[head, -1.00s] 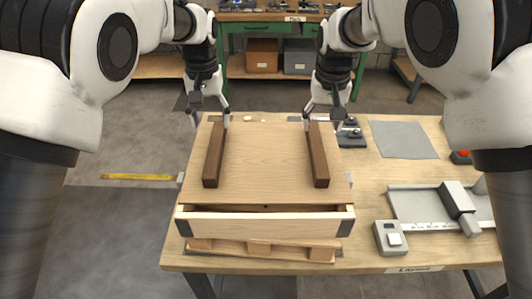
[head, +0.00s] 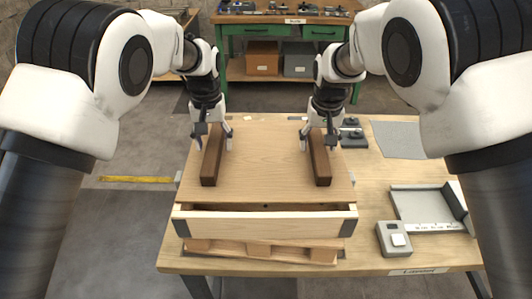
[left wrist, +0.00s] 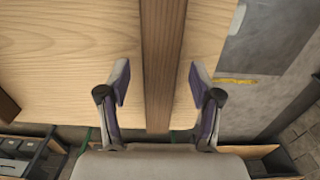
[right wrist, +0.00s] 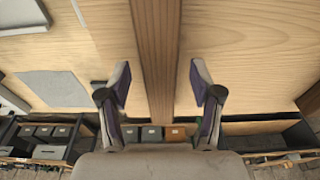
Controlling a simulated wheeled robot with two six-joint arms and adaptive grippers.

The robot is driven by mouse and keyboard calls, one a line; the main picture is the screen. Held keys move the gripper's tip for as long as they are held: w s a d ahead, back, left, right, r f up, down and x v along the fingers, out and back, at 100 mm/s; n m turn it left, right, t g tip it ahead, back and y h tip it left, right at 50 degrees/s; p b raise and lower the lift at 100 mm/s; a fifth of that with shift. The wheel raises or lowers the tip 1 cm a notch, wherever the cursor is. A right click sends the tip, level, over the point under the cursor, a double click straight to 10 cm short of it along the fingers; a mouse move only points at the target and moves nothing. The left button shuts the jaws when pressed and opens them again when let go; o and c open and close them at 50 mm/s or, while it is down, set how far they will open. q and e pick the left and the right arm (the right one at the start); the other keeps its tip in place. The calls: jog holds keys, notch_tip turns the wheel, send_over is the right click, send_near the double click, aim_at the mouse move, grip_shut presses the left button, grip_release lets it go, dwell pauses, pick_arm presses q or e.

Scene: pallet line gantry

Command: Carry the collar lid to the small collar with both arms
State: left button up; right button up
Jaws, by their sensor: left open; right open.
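The collar lid (head: 265,165) is a flat wooden panel with two dark brown battens. It lies on the small collar (head: 262,224), a pale wooden frame with dark corner pieces, and a dark gap shows between them at the front. My left gripper (head: 212,142) is open, its fingers either side of the left batten (head: 212,165); the left wrist view shows this batten (left wrist: 161,50) between the fingers, apart from both. My right gripper (head: 318,142) is open around the right batten (head: 319,165). The right wrist view shows that batten (right wrist: 156,50) between its fingers, with gaps.
A wooden pallet (head: 260,250) lies under the collar on the table (head: 370,240). A grey box device (head: 393,239) and a grey tray (head: 425,207) stand to the right, with a grey mat (head: 398,139) behind. A green workbench (head: 285,38) stands at the back.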

pick_arm(q)
jog(key=shift+f, duration=0.5)
pick_arm(e)
jog(key=shift+w+f, duration=0.1)
jog(key=shift+f, duration=0.35)
pick_arm(q)
jog(key=shift+s+f, duration=0.1)
jog(key=shift+s, duration=0.05)
pick_arm(e)
jog(key=shift+f, duration=0.15)
pick_arm(q)
grip_shut()
pick_arm(e)
grip_shut()
